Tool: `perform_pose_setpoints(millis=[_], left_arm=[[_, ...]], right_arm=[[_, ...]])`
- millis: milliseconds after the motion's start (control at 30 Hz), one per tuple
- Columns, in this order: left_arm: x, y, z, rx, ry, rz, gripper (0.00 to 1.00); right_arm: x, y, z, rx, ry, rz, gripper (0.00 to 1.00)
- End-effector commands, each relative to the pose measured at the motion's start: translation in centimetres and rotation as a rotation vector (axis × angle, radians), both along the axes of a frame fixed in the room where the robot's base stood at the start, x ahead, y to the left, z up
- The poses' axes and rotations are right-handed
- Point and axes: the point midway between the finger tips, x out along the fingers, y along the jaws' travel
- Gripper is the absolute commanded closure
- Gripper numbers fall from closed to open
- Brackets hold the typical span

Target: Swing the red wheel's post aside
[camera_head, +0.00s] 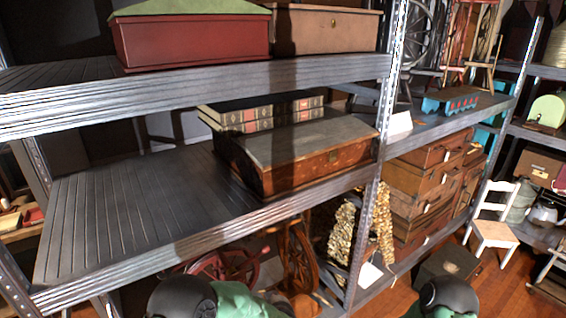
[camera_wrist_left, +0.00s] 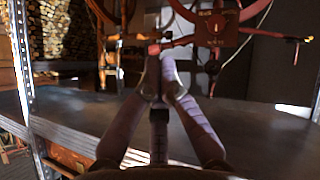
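In the head view a red spoked wheel (camera_head: 222,266) shows low under the shelf, partly hidden by the shelf edge and my arm. In the left wrist view a reddish-brown wheel rim with posts (camera_wrist_left: 222,38) spans the top, cut by the frame. A thin bar with a pinkish end (camera_wrist_left: 154,49) lies just beyond my left gripper (camera_wrist_left: 160,62). The gripper's two fingers come together at the tips and look shut. I cannot tell whether the tips touch the bar. My grippers are hidden in the head view.
A brown wooden wheel (camera_head: 299,255) stands right of the red one. The metal shelf (camera_head: 120,215) hangs over both, carrying a wooden box (camera_head: 300,150). A perforated upright (camera_wrist_left: 22,60) stands left in the wrist view. A grey board (camera_wrist_left: 270,140) lies under the gripper.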

Motion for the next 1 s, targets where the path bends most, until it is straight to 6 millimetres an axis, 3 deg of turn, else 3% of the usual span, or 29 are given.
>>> perform_pose_setpoints(millis=[33, 267, 467, 600, 800, 900, 1000], left_arm=[[-0.4, 0.6, -1.8, 0.004, 0.026, -0.017, 1.0], [-3.8, 3.0, -9.8, 0.005, 0.171, -0.134, 1.0], [-11.3, 5.5, -19.8, -0.034, 0.398, -0.296, 1.0], [-18.4, 6.6, -25.4, -0.095, 0.567, -0.412, 1.0], [-27.6, 7.1, -29.6, -0.194, 0.76, -0.552, 1.0], [-30.4, 7.0, -30.3, -0.227, 0.812, -0.596, 1.0], [-31.8, 7.0, -30.4, -0.244, 0.839, -0.619, 1.0]], right_arm=[[-0.1, 0.0, -0.7, 0.0, 0.001, 0.0, 0.6], [-0.1, 0.0, -3.1, 0.0, 0.001, 0.0, 0.6], [-0.1, 0.0, -6.4, 0.0, 0.001, -0.001, 0.6], [-0.1, 0.0, -8.6, 0.0, 0.001, -0.001, 0.6], [-0.1, 0.0, -10.9, 0.0, 0.001, 0.0, 0.6], [-0.1, 0.0, -11.4, 0.0, 0.001, 0.0, 0.6], [-0.1, 0.0, -11.6, 0.0, 0.001, 0.0, 0.6]])
